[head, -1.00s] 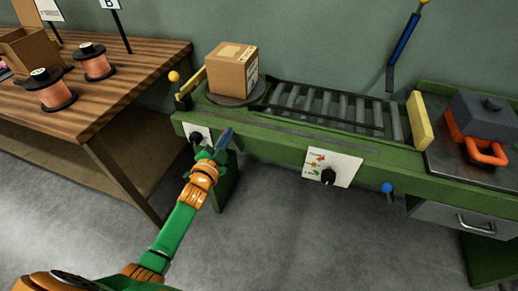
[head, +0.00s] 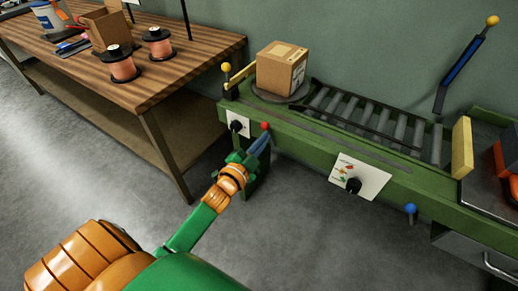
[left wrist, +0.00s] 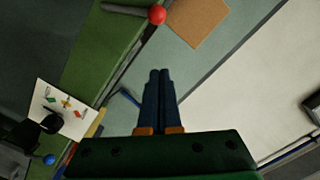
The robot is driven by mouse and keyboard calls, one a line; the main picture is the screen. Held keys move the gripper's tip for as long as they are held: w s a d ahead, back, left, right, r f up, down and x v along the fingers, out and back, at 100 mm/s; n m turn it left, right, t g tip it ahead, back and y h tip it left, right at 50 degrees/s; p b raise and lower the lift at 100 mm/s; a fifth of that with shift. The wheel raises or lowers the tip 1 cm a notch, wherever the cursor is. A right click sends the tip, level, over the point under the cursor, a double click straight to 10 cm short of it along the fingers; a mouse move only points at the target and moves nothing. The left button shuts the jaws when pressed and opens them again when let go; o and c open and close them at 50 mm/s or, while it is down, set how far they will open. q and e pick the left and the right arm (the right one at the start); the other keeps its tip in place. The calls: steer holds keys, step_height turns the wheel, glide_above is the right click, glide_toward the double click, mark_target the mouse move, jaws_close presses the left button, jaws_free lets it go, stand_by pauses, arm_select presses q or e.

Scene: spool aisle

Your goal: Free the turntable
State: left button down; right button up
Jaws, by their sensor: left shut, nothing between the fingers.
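The turntable is a dark grey round plate (head: 282,95) at the left end of the green conveyor bench (head: 318,147). A cardboard box (head: 282,68) stands upright on it and hides most of its top. A red knob (head: 265,126) sticks out of the bench front below the turntable; in the left wrist view it is a red ball (left wrist: 157,15) on a grey rod. My left gripper (head: 262,143) is shut and empty, just below the red knob in the head view. Its fingers (left wrist: 158,76) lie together in the wrist view, apart from the ball. My right gripper is not in view.
A yellow-knobbed lever (head: 226,68) stands left of the turntable. A black dial (head: 353,185) and a blue knob (head: 410,209) are on the bench front. A blue lever (head: 462,70) rises behind the rollers. A wooden table (head: 185,75) holds wire spools. The floor in front is clear.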

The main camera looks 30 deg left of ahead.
arm_select(q)
steer(key=s, duration=0.4)
steer(key=shift+a, duration=0.15)
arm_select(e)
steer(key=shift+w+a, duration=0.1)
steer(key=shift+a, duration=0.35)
arm_select(q)
steer(key=shift+w+a, duration=0.1)
